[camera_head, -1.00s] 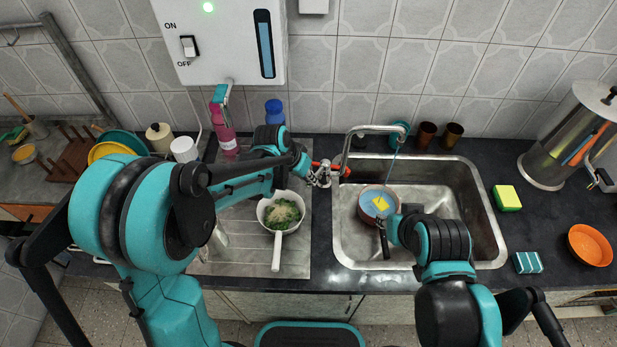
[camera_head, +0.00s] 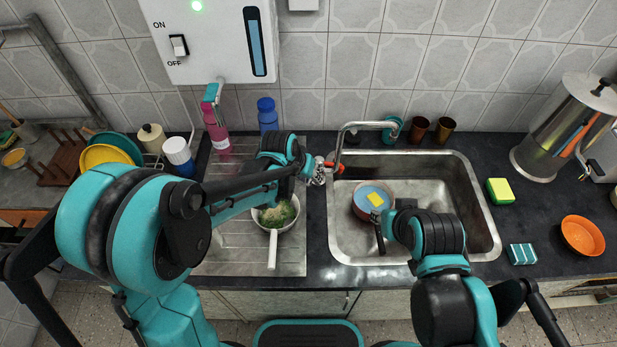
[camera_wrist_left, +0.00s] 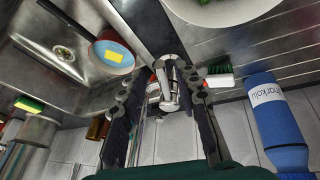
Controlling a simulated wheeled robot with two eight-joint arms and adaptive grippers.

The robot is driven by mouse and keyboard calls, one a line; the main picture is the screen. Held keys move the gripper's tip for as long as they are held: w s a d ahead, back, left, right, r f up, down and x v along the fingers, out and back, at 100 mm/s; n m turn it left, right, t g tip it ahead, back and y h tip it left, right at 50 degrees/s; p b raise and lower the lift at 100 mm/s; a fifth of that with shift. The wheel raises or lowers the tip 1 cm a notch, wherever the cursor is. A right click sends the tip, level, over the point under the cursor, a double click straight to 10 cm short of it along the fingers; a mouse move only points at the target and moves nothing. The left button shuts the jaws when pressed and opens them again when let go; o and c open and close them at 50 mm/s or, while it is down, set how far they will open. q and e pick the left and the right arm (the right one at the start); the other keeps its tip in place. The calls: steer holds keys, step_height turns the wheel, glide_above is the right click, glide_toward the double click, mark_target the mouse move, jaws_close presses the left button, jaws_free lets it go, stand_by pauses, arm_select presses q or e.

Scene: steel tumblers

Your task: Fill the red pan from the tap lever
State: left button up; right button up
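The red pan (camera_head: 357,205) stands in the sink below the tap spout, with a flat blue surface and a yellow patch inside; it also shows in the left wrist view (camera_wrist_left: 128,66). Its dark handle (camera_head: 380,246) points toward me. The tap (camera_head: 340,148) rises at the sink's back left, with its red lever (camera_head: 329,164) low beside it. No stream shows under the spout. My left gripper (camera_wrist_left: 165,125) is open, its fingers apart on either side of the metal tap body (camera_wrist_left: 170,85). My right gripper (camera_head: 387,226) is beside the pan handle; its grip is unclear.
A white pan with green food (camera_head: 277,214) stands on the drainboard left of the sink. A blue bottle (camera_head: 267,116) and pink bottle (camera_head: 215,128) stand behind. A sponge (camera_head: 500,191) and orange bowl (camera_head: 582,236) lie right of the sink.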

arm_select(q)
steer(key=v, duration=1.2)
steer(key=s+a+n+t+y, duration=0.3)
steer(key=s+a, duration=1.1)
steer(key=a, duration=0.1)
steer(key=shift+s+r, duration=0.2)
steer(key=shift+s, duration=0.1)
